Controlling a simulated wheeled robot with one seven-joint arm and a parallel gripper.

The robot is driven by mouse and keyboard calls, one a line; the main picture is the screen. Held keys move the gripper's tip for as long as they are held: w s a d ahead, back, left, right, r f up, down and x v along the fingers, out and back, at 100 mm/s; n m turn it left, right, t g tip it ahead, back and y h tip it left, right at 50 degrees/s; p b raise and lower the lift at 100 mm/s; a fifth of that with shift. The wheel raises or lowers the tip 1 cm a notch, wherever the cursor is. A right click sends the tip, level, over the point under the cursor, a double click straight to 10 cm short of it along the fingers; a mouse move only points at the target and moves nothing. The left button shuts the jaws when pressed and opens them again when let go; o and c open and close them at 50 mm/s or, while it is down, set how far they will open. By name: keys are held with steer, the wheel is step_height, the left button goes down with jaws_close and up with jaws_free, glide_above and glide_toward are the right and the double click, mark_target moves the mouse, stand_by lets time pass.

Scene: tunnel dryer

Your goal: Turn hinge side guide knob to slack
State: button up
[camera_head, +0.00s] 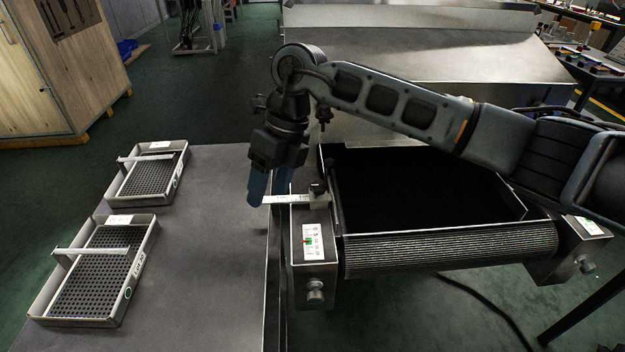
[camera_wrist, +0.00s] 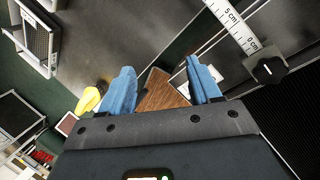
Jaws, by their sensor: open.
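A black knob with a white pointer line (camera_wrist: 269,70) sits beside the 0 cm end of a white scale bar (camera_wrist: 233,27) in the wrist view. In the head view this knob (camera_head: 317,190) is on top of the left block at the conveyor's front, and the scale bar (camera_head: 285,199) reaches left from it. I see no label naming it as the hinge side guide knob. My gripper (camera_head: 267,190) points down just left of the knob, near the bar's left end. Its blue fingers (camera_wrist: 160,72) are spread and empty, apart from the knob.
A conveyor with a ribbed front roller (camera_head: 450,250) has end blocks with labels (camera_head: 313,241) and lower silver knobs (camera_head: 316,292). Two perforated trays (camera_head: 144,270) (camera_head: 178,185) rest on the grey table (camera_head: 205,290) at left. The table between trays and gripper is clear.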

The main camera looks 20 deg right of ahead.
mark_target(319, 184)
steer(key=w+d+h, duration=0.1)
steer(key=d, duration=0.2)
steer(key=w+d+r+h, duration=0.1)
steer(key=d, duration=0.3)
steer(key=w+d+r+m+t+h, duration=0.1)
steer(key=w+d, duration=0.1)
steer(key=d, duration=0.2)
steer(key=shift+w+h, duration=0.1)
steer(key=shift+h, duration=0.3)
steer(key=shift+d+f, duration=0.2)
steer(key=shift+f, duration=3.6)
steer(key=c, duration=1)
